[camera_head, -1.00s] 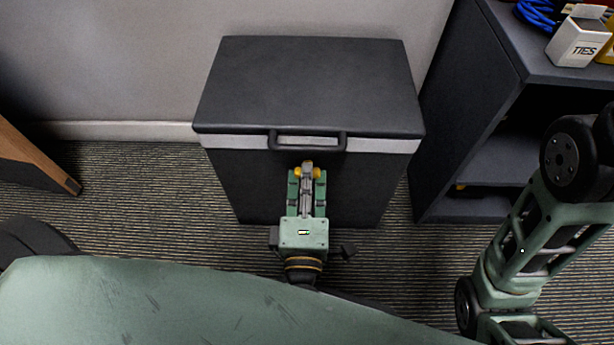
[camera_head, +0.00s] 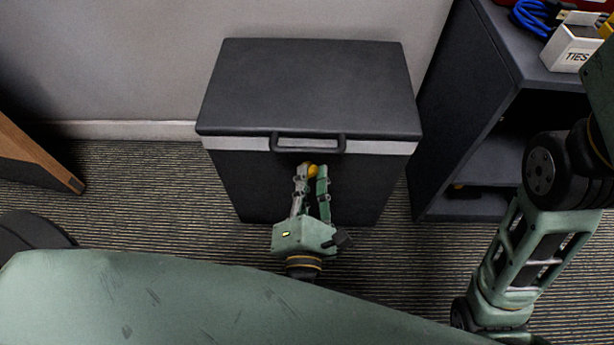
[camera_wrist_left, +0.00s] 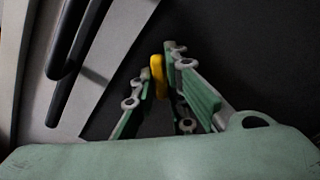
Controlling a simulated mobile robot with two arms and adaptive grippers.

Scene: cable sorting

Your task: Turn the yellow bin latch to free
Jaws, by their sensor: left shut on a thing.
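The dark bin (camera_head: 310,85) stands against the wall with its lid closed. A black handle (camera_head: 308,143) sticks out at its front top edge over a light grey band. The yellow latch (camera_head: 312,170) is on the bin's front, just below the handle. My left gripper (camera_head: 312,174) is at the latch, shut on it, and its hand is rolled. In the left wrist view the latch (camera_wrist_left: 157,76) sits between the fingertips, its long side close to upright in that picture. The fingers partly hide it. My right arm shows at the right, but its gripper is out of view.
A dark shelf unit (camera_head: 465,150) stands close to the right of the bin. A white box marked TIES (camera_head: 572,50) and a blue cable (camera_head: 533,16) are on its top. A wooden piece (camera_head: 35,155) is at the left. Striped carpet is clear left of the bin.

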